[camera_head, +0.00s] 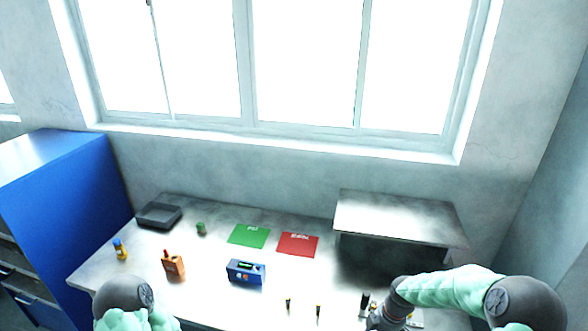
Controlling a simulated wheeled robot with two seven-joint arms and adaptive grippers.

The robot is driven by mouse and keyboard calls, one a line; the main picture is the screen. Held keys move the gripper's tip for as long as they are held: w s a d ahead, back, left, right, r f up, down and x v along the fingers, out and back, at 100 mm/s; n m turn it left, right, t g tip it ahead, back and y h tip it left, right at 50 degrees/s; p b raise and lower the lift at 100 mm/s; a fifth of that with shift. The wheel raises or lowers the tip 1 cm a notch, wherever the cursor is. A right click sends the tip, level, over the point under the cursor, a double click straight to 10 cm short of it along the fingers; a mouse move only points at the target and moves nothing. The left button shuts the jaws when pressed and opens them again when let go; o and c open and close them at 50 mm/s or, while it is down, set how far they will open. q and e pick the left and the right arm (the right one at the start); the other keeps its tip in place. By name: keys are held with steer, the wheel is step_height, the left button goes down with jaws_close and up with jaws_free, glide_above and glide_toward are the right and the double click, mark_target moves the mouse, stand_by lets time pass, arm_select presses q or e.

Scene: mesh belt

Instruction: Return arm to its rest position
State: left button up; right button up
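My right arm comes in from the lower right over the table's front right part. Its dark wrist and gripper (374,318) are at the bottom edge, close to a small dark upright item (364,300). The fingers are too small and partly cut off, so I cannot tell whether they are open or hold anything. Of my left arm only a rounded dark and pale green part shows at the lower left; its gripper is out of view.
The table (205,262) bears a black tray (158,215), a green can (201,228), a yellow bottle (121,250), an orange item (173,264), a blue box (246,272), green (249,235) and red (297,244) mats. A raised shelf (395,217) stands right, a blue cabinet (70,190) left.

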steer(key=s+a+f+m+y, duration=0.1)
steer(key=s+a+f+m, duration=0.7)
steer(key=s, duration=0.3)
steer(key=s+a+f+m+y, duration=0.1)
steer(key=s+a+f+m, duration=0.55)
steer(key=s+m, duration=0.35)
step_height(320, 180, down, 10)
steer(key=n+b, duration=0.1)
steer(key=b, duration=0.9)
steer(key=shift+s+a+r, duration=0.25)
steer(key=shift+s, duration=0.15)
